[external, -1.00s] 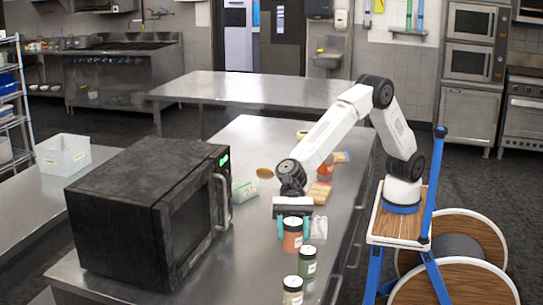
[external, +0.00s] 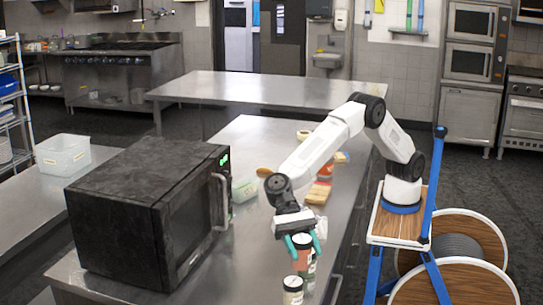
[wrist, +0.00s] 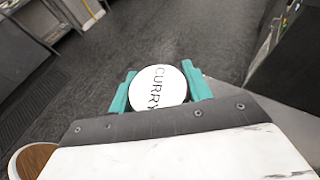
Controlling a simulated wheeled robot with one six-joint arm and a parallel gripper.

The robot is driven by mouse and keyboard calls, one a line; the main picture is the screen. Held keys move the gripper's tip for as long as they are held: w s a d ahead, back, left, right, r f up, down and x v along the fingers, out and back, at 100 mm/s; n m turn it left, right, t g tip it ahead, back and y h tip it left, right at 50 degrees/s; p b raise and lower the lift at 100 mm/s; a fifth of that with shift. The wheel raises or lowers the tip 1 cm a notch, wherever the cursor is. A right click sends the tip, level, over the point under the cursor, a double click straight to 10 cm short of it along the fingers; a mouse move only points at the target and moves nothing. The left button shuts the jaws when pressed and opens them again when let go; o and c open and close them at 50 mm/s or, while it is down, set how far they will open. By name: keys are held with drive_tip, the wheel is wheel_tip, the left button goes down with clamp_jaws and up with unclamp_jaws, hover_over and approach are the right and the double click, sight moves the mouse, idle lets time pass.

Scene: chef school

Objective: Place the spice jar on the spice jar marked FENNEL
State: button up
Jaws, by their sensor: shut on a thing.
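My gripper (external: 302,243) is shut on a reddish spice jar (external: 302,261), with its teal fingers on both sides. The held jar is tilted. In the wrist view my gripper (wrist: 160,92) clasps the jar's white lid (wrist: 158,86), which reads CURRY. In the external view a green jar (external: 312,268) shows partly behind the held jar. A pale jar with a dark-rimmed lid (external: 292,292) stands in front, near the bottom edge. No FENNEL marking is readable in either view. I cannot tell whether the held jar touches the green one.
A black microwave (external: 150,212) stands left on the steel counter (external: 250,255). A green-white box (external: 245,190), a wooden block (external: 318,193) and a red-orange container (external: 326,170) are farther back. The counter between microwave and jars is clear. Its right edge is close to the jars.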

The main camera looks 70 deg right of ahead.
drive_tip(key=shift+w+a+f, duration=0.15)
drive_tip(key=shift+w+a, duration=0.25)
drive_tip(key=shift+a, duration=0.2)
drive_tip(key=shift+w+a+f, duration=0.15)
drive_tip(key=shift+w+a, duration=0.2)
drive_tip(key=shift+a, duration=0.2)
drive_tip(key=shift+f, duration=1.5)
drive_tip(key=shift+f, duration=0.2)
drive_tip(key=o, duration=1)
drive_tip(key=shift+o, duration=0.2)
